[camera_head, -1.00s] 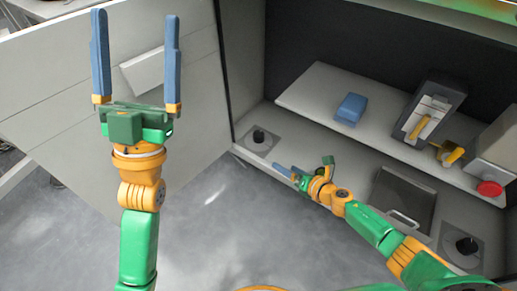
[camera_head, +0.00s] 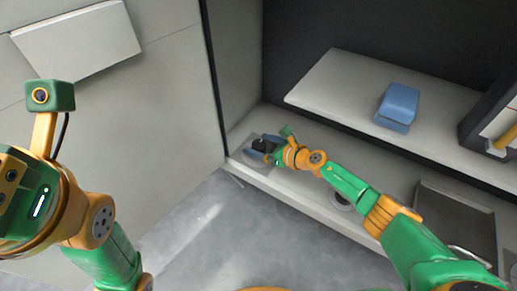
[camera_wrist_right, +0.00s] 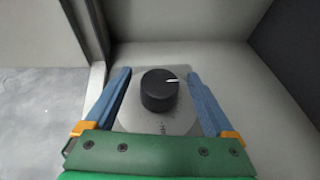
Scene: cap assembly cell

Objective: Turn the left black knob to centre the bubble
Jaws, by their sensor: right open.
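The left black knob (camera_head: 259,143) sits on a light square plate at the left end of the counter. In the right wrist view the knob (camera_wrist_right: 159,92) is round, with a white mark pointing right. My right gripper (camera_head: 262,150) is open at the knob; in its wrist view the blue fingers (camera_wrist_right: 159,76) stand on either side of it, with gaps showing. A round fitting (camera_head: 341,201) on the counter is partly hidden by my right arm, and no bubble can be made out. My left arm shows at the left, with its fingers out of view.
A raised shelf (camera_head: 330,85) carries a blue block (camera_head: 398,105). A dark tray (camera_head: 455,222) with a handle is set in the counter at right. A side wall (camera_head: 232,75) stands just left of the knob. Open floor lies in front.

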